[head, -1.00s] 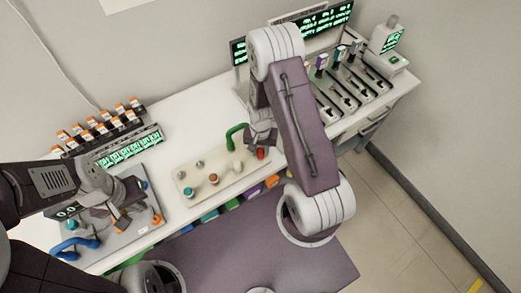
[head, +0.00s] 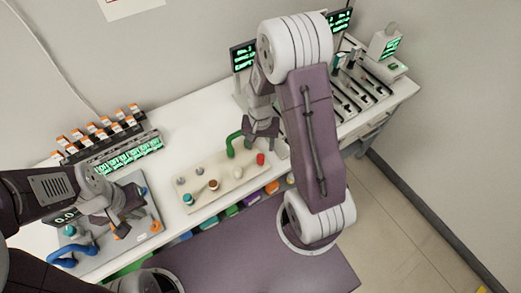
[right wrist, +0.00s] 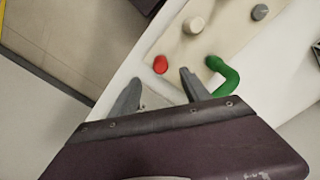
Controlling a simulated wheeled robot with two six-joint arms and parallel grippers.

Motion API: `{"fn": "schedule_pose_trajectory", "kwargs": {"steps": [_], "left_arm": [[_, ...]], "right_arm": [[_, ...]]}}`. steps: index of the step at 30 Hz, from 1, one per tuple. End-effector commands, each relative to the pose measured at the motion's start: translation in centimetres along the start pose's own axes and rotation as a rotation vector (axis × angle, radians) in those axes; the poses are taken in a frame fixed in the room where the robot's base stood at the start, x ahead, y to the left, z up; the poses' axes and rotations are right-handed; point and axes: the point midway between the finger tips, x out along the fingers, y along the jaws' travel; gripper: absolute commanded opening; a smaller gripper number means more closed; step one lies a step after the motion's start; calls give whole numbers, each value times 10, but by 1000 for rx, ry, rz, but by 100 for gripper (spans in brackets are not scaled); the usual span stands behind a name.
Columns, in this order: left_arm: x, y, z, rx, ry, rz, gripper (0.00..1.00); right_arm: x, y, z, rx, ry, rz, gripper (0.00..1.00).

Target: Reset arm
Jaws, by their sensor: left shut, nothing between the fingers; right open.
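My right gripper (head: 262,135) is open and empty, above the white table near the right end of the cream board (head: 222,183). In the right wrist view its fingers (right wrist: 158,92) are spread, with the red knob (right wrist: 160,64) beyond them and the green handle (right wrist: 224,76) beside the right finger. My left gripper (head: 122,222) is at the left, shut and empty, over the grey plate (head: 100,258) with the blue handle (head: 72,250). Its fingertips are small and partly hidden.
The cream board carries several knobs. A rack of orange-capped vials (head: 100,130) with green displays stands at the back left. A row of dispensers (head: 365,80) and a scale-like device (head: 385,45) stand at the right. Coloured bins (head: 232,211) sit under the table's front edge.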

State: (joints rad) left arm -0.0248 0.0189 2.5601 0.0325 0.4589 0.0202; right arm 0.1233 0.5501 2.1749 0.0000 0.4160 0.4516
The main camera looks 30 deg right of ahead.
Motion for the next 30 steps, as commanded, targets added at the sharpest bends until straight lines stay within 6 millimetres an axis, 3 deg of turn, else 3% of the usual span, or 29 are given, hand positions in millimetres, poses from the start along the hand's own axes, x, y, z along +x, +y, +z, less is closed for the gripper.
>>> {"fn": "schedule_pose_trajectory", "kwargs": {"steps": [23, 26, 30], "left_arm": [[0, 0, 0, 0, 0, 0, 0], [0, 0, 0, 0, 0, 0, 0], [2, 0, 0, 0, 0, 0, 0]], "right_arm": [[-3, -2, 0, -6, 4, -2, 55], [-30, -18, -6, -40, 71, -37, 55], [-76, -25, 27, -163, 144, -80, 55]]}}
